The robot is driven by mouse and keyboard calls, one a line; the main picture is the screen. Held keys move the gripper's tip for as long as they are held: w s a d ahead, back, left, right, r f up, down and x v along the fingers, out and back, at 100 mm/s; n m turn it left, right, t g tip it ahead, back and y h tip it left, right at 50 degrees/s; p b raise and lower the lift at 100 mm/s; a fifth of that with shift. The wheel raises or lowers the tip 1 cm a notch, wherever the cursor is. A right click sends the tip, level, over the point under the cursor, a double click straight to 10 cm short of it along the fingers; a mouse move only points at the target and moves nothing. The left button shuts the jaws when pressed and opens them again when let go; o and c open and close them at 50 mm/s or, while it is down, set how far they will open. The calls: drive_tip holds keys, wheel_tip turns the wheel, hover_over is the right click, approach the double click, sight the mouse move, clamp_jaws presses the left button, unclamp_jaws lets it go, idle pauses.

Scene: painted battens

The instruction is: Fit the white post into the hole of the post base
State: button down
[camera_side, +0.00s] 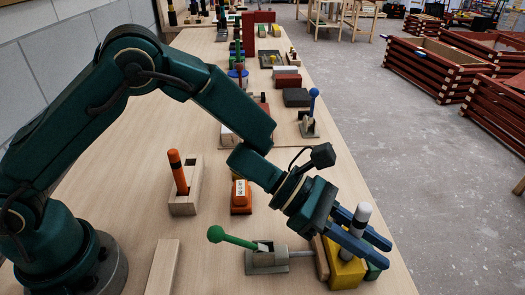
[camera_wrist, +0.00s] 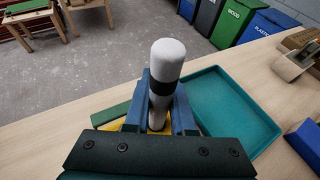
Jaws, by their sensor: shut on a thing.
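The white post (camera_side: 361,213) with a black band stands nearly upright between the blue fingers of my gripper (camera_side: 368,243), which is shut on it. In the wrist view the post (camera_wrist: 167,62) rises between the fingers (camera_wrist: 158,105). A yellow block (camera_side: 345,273), which looks like the post base, lies directly under the post; a bit of it shows in the wrist view (camera_wrist: 117,126). The fingers hide the hole and most of the post's lower end. I cannot tell whether the post is in the hole or just above it.
A green-handled toggle clamp (camera_side: 265,256) stands left of the yellow block, its rod pointing towards it. An orange post stands in a wooden block (camera_side: 184,204). An orange box (camera_side: 241,196) is nearby. The wrist view shows a teal tray (camera_wrist: 232,108) right of the post.

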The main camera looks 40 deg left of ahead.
drive_tip(key=shift+f, duration=0.7)
drive_tip(key=shift+f, duration=0.1)
drive_tip(key=c, duration=0.8)
unclamp_jaws()
drive_tip(key=shift+o, duration=0.2)
